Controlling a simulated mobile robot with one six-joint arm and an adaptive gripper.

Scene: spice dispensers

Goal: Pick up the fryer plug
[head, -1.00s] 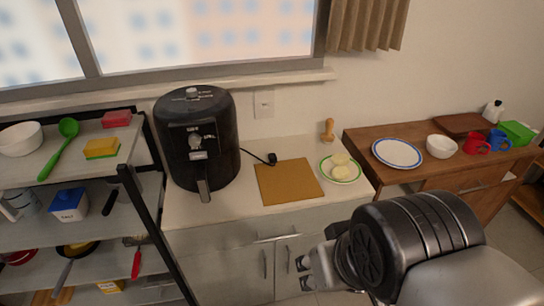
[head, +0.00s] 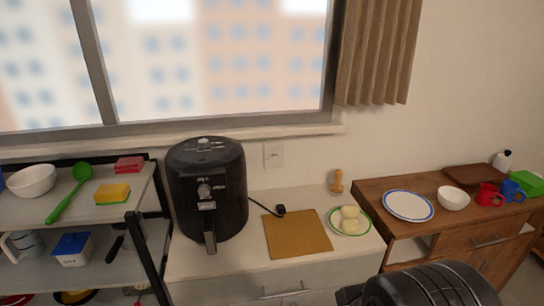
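The fryer plug (head: 281,209) is small and black and lies on the white counter. It is at the end of a black cord that runs from the black air fryer (head: 206,190). It lies just behind the back edge of the tan cutting board (head: 298,233). A wall socket (head: 273,155) is on the wall above and behind it. My gripper is outside the head view. Only a dark part of my arm shows at the bottom right, in front of the counter and apart from the plug.
A plate with pale round food (head: 349,221) and a wooden shaker (head: 337,182) stand right of the board. A wooden cabinet (head: 372,196) with dishes is farther right. A black-framed shelf (head: 151,240) stands at left. The counter around the plug has some bare space.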

